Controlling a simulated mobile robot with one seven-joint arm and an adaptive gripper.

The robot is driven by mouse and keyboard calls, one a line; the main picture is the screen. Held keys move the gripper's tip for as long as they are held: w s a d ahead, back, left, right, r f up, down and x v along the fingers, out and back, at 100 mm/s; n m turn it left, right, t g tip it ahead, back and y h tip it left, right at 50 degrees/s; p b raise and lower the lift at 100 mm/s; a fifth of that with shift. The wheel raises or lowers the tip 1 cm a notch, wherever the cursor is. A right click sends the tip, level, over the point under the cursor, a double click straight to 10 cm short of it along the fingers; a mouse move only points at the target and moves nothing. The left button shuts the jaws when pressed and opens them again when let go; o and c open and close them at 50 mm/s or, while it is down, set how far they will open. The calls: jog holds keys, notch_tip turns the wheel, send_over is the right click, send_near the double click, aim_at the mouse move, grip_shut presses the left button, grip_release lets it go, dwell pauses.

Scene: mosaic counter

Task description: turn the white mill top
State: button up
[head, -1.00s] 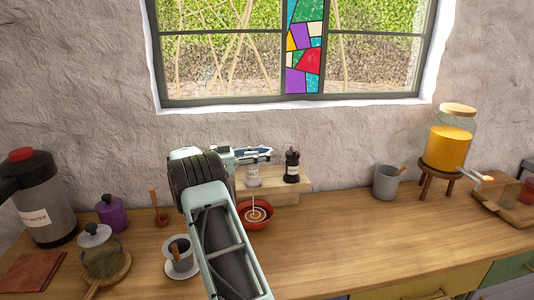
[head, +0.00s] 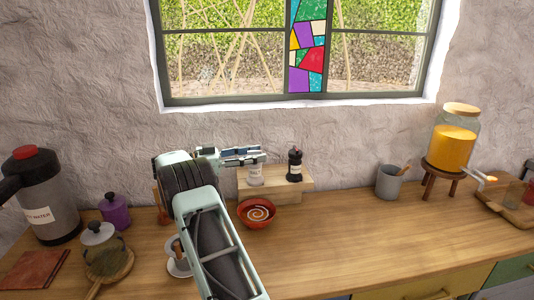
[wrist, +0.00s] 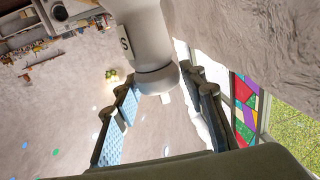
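The white mill (head: 255,176) stands on the small wooden riser, its dark lettering facing the front. My gripper (head: 256,155) reaches in from the left at the height of its top. In the wrist view, the white mill (wrist: 140,35) comes in from the upper edge with an S on its label. Its rounded top end lies between the two fingertips of my gripper (wrist: 162,76). The fingers are spread, with visible gaps beside the top; I see no firm contact. In the head view the gripper hides the mill's top.
A black mill (head: 294,165) stands close right on the riser (head: 285,188). A red bowl (head: 245,220) with a white swirl sits in front. A grey cup (head: 388,183) and juice dispenser (head: 452,142) stand right. The counter's front right is clear.

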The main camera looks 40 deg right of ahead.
jog(key=v, duration=0.6)
jog(key=shift+w+a, duration=0.15)
jog(key=shift+a, duration=0.2)
jog(key=shift+o, duration=0.6)
